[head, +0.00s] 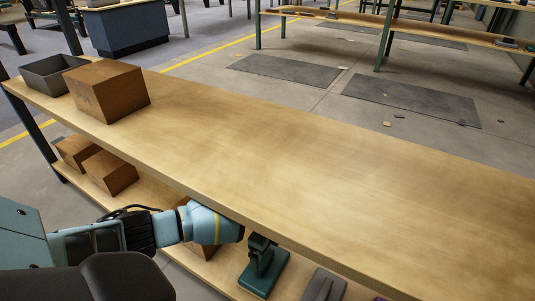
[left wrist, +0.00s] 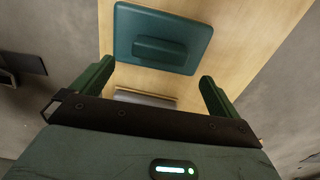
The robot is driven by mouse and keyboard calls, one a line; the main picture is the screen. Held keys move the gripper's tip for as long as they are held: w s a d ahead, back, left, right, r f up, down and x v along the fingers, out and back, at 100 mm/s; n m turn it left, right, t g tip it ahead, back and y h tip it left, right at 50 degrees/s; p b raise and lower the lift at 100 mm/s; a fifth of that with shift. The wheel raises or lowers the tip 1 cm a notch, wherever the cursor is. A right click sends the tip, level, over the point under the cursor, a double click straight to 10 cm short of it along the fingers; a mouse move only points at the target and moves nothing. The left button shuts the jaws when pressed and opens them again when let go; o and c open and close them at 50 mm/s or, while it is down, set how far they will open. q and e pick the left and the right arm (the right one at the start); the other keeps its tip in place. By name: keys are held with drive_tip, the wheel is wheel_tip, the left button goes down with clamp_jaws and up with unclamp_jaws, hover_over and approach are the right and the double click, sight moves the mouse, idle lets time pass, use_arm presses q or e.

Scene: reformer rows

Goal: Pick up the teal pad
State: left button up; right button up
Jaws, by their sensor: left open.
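The teal pad (head: 268,279) is a flat rounded block with a raised bar on top, lying on the lower shelf. In the left wrist view the pad (left wrist: 150,22) shows at the top, with its bar just ahead of the fingertips. My left gripper (head: 262,250) reaches in under the upper tabletop and is over the pad in the head view. In the left wrist view the gripper (left wrist: 157,70) has its two green fingers wide apart, with nothing held between them. The pad appears apart from the fingers. My right gripper is out of view.
The upper tabletop (head: 330,170) overhangs the lower shelf (head: 225,271). A grey object (head: 324,286) lies right of the pad on that shelf; several brown blocks (head: 110,172) sit to the left. A brown box (head: 107,90) and grey tray (head: 48,74) stand on top; the tabletop's middle is clear.

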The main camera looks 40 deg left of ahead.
sight(266, 259)
use_arm(q)
wheel_tip(266, 259, down, 2)
drive_tip(key=shift+s+f+b, duration=0.1)
drive_tip(key=shift+b, duration=0.4)
drive_tip(key=shift+f, duration=0.2)
drive_tip(key=shift+f+b, duration=0.3)
drive_tip(key=shift+f, duration=0.1)
wheel_tip(266, 259, down, 4)
drive_tip(key=shift+f+b, duration=0.1)
drive_tip(key=shift+b, duration=1.05)
drive_tip(key=c, duration=1.3)
